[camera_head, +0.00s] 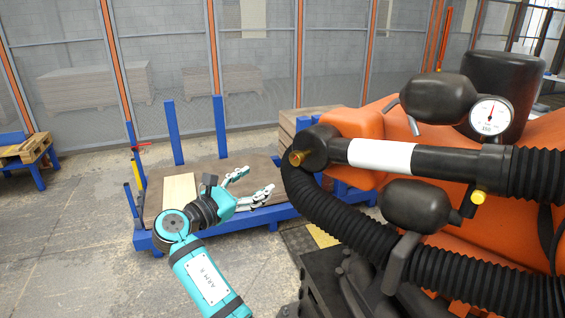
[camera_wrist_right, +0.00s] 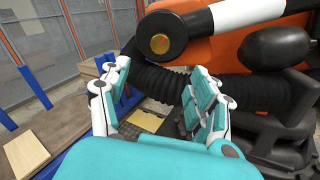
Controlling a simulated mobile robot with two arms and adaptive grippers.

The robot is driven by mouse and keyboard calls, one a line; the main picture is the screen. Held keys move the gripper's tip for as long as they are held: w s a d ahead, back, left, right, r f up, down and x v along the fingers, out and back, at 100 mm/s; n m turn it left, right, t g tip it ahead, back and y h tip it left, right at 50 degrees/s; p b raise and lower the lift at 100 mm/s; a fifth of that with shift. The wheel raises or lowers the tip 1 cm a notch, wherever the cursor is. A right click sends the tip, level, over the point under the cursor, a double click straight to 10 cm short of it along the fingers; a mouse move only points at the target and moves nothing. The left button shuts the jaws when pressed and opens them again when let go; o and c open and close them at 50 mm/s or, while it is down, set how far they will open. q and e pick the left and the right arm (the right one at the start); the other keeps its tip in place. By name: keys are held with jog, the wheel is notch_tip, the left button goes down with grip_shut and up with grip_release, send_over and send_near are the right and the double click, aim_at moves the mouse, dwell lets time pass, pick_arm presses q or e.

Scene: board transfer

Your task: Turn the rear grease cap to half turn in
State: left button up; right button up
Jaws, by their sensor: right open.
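A brass-coloured cap (camera_head: 297,157) sits on the end of the black joint of the orange machine (camera_head: 352,128). It also shows face-on, round and yellowish with a reddish middle, in the right wrist view (camera_wrist_right: 160,43). I cannot tell which one is the rear cap or how far either is turned. My right gripper (camera_head: 257,181) is open and empty, left of the brass cap and apart from it. In the wrist view its fingers (camera_wrist_right: 158,85) are spread below the cap. My left gripper is not in view.
A black corrugated hose (camera_head: 345,218) curves below the brass cap, close to my right gripper. A pressure gauge (camera_head: 490,116) is at the right. A blue-framed cart (camera_head: 290,212) with a pale board (camera_head: 180,197) stands behind my gripper. Open floor (camera_head: 85,235) lies at the left.

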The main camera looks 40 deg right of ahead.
aim_at(295, 160)
jog(key=shift+n, duration=0.4)
jog(key=p+x, duration=0.4)
jog(key=x, duration=1.2)
jog(key=shift+d, duration=0.15)
jog(key=c, duration=1.2)
jog(key=shift+f+m+b, duration=0.2)
jog(key=shift+m+b, duration=1.55)
jog(key=shift+m, duration=0.05)
jog(key=shift+s+r+m+b, duration=0.1)
jog(key=shift+m+b, duration=1.35)
jog(key=shift+m, duration=0.25)
